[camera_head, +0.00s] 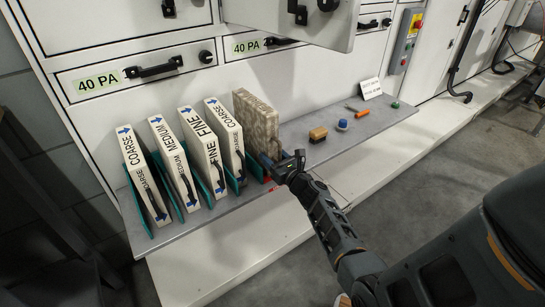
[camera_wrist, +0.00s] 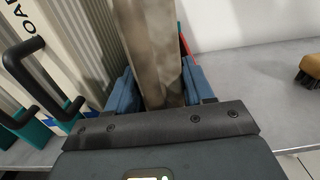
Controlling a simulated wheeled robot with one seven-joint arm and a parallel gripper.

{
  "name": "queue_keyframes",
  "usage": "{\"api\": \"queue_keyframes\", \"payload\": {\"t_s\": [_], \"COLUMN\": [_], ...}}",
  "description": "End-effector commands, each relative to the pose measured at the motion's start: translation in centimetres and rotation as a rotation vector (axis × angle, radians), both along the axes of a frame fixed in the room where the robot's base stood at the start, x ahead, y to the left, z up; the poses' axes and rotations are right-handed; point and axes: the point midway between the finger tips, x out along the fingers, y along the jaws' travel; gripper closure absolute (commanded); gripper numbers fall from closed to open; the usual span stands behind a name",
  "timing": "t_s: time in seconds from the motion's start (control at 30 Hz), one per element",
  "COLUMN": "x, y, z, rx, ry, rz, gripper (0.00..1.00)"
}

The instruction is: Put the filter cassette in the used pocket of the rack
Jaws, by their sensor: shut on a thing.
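The filter cassette (camera_head: 256,113) is a dirty, mottled brown-grey panel standing roughly upright at the right end of the rack. My gripper (camera_head: 273,163) is shut on its near edge; in the wrist view the two blue fingers (camera_wrist: 144,90) flank the cassette (camera_wrist: 152,45). The rack (camera_head: 231,181) has teal dividers and holds several clean white cassettes labelled coarse, medium and fine. A small red part shows beside the cassette's foot in the head view and right of it in the wrist view (camera_wrist: 183,45). The cassette's lower edge is hidden, so I cannot tell whether it is seated in a pocket.
The grey shelf (camera_head: 350,137) carries a brush (camera_head: 318,135), a blue-capped item (camera_head: 342,125), an orange-handled tool (camera_head: 355,111) and a white sign (camera_head: 370,88). An open cabinet door (camera_head: 310,22) overhangs above. The shelf's front right is clear.

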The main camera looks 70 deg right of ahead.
Motion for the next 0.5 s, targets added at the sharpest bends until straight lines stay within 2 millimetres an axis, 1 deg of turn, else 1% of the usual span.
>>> {"api": "queue_keyframes", "payload": {"t_s": [0.3, 0.4, 0.43, 0.5], "x": [0.01, 0.02, -0.03, -0.03], "y": [-0.05, -0.06, -0.02, -0.02], "z": [-0.77, -0.66, -0.79, -0.79], "rx": [-0.002, -0.002, 0.0, 0.0], "ry": [-0.003, -0.003, 0.0, 0.0], "rz": [0.0, 0.0, -0.001, 0.0], "gripper": [1.0, 1.0, 0.47, 0.4]}}
